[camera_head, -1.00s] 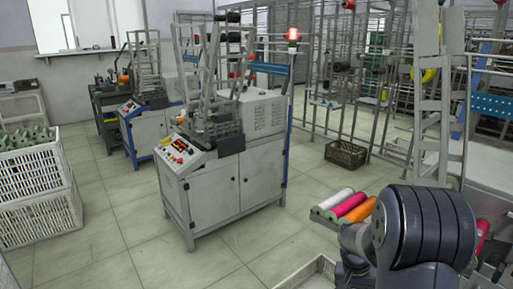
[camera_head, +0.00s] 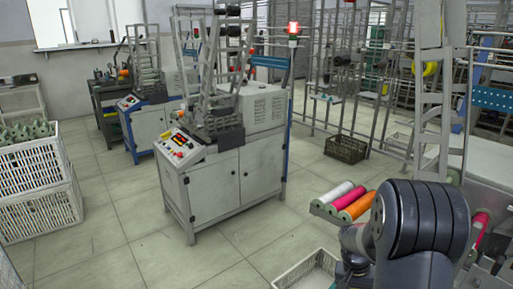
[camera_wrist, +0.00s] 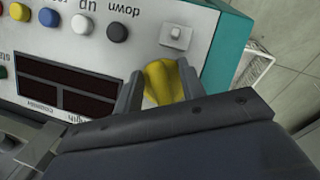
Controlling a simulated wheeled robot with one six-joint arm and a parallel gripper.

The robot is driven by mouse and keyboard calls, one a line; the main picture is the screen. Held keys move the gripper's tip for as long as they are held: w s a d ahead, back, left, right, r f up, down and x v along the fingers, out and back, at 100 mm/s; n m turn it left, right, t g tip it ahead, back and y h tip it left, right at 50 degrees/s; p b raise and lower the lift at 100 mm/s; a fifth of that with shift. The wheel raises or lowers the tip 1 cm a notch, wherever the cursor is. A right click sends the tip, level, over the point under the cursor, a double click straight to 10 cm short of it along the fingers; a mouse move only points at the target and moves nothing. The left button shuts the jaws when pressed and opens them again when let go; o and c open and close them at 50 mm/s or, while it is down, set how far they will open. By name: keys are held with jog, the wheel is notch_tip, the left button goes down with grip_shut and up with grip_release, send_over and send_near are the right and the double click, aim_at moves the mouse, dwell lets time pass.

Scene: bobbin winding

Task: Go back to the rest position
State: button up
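In the wrist view my gripper (camera_wrist: 160,90) has its two grey fingers apart, above a light machine panel (camera_wrist: 232,18) with a teal side. A rounded yellow part (camera_wrist: 163,84) shows between the fingertips. I cannot tell whether the fingers touch it, and its lower end is hidden by the gripper body. The panel has several coloured buttons, such as a black one (camera_wrist: 117,32), a white switch (camera_wrist: 176,36) and dark displays (camera_wrist: 70,88). In the head view my dark arm fills the lower right, and the gripper is hidden.
A grey machine (camera_head: 212,187) with a control panel stands mid-floor. White, pink and orange spools (camera_head: 357,207) lie on a holder beside my arm. A white crate (camera_head: 318,268) is below, stacked crates (camera_head: 40,213) stand left, and a dark basket (camera_head: 346,149) lies behind. Floor is clear between.

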jog(key=m+t+y+b, duration=0.1)
jog(key=m, duration=0.3)
jog(key=shift+b, duration=0.4)
jog(key=shift+w+r+m+y+b, duration=0.15)
jog(key=shift+m+y+b, duration=0.25)
jog(key=shift+m, duration=0.5)
jog(key=shift+a+t, duration=0.1)
jog(key=shift+t, duration=0.2)
